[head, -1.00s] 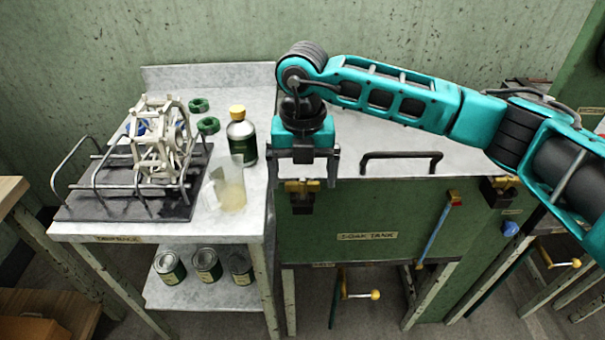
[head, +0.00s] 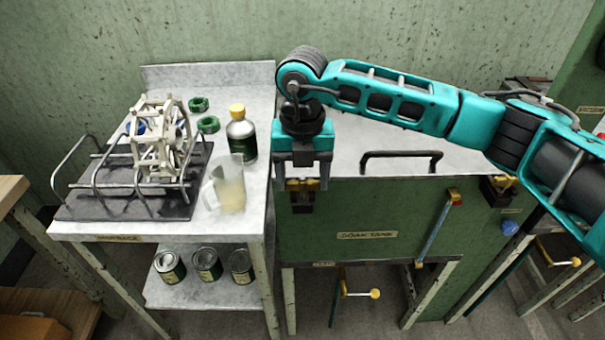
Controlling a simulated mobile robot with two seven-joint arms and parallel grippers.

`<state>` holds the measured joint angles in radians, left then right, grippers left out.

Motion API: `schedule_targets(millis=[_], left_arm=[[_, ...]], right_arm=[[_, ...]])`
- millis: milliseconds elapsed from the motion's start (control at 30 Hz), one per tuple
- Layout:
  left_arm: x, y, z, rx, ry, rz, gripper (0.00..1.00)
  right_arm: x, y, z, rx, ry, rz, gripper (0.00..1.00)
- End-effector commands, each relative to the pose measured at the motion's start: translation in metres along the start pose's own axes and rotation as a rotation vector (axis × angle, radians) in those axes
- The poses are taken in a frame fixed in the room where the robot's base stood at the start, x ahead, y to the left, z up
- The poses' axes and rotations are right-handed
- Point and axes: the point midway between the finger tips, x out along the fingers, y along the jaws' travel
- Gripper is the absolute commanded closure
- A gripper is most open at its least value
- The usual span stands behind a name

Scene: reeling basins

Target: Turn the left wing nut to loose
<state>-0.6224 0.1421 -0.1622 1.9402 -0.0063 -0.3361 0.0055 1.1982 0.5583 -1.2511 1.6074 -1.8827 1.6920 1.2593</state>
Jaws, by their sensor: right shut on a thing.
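The left wing nut (head: 301,185) is a yellow-brass piece at the top left of the green soak tank's front (head: 372,215), above a dark bracket. My right gripper (head: 302,180) points down over it from above, shut on the wing nut with one finger on each side. The upper part of the nut is hidden behind the gripper. A second wing nut (head: 502,181) sits at the tank's top right, apart from my gripper. My left gripper is not in view.
The tank lid has a dark handle (head: 401,155). To the left, a metal table (head: 245,212) bears a rack with a pale reel (head: 160,140), a bottle (head: 241,136), a beaker (head: 229,190) and green rings. Several cans stand on the shelf below.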

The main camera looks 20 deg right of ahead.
Motion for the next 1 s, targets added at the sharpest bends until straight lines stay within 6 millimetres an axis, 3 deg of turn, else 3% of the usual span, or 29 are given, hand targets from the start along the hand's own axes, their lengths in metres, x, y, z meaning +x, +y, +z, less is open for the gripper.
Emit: schedule_targets(millis=[467,1000], left_arm=[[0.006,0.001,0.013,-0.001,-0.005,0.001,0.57],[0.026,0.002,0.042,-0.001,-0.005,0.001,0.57]], right_arm=[[0.002,0.0,0.0,-0.133,0.0,0.0,0.62],[0.002,0.0,0.0,-0.623,-0.002,0.0,0.62]])
